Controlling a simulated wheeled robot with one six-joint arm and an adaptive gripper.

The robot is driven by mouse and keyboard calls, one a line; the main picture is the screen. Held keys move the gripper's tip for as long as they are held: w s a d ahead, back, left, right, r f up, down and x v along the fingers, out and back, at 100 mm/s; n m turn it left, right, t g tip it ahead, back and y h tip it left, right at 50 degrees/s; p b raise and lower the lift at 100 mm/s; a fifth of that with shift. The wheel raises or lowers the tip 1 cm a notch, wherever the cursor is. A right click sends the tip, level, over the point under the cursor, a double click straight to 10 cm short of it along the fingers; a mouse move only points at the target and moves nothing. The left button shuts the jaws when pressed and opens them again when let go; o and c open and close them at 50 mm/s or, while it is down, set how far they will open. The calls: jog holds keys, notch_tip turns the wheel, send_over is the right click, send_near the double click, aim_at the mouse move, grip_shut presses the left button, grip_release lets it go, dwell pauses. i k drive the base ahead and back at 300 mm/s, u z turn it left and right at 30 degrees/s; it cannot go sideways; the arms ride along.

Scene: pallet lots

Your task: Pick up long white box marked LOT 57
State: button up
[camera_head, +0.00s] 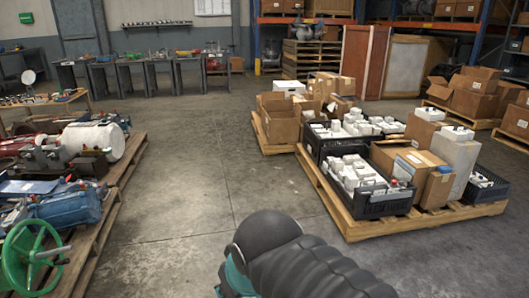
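I cannot make out any LOT 57 marking from here; the labels are too small to read. A white box (288,86) lies on top of the cardboard at the back of the middle pallet. A tall pale grey box (456,165) stands on the right pallet (370,231) beside cardboard cartons. Many small white items sit in a black crate (383,205) at the front of that pallet, and more in black crates behind it. Part of my dark, ribbed arm shows at the bottom centre, over the floor. My gripper's fingers do not show.
A pallet (103,232) of machine parts, with a green handwheel (33,258), stands at the left. Bare concrete floor (200,190) runs between the pallets. Workbenches line the back wall. Shelving and more cartons (473,92) stand at the right.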

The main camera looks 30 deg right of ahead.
aim_at(348, 160)
jog(key=u, duration=0.45)
jog(key=i, duration=2.5)
jog(key=z, duration=1.7)
jog(key=i, duration=0.95)
jog(key=z, duration=2.5)
jog(key=i, duration=1.7)
jog(key=u, duration=1.4)
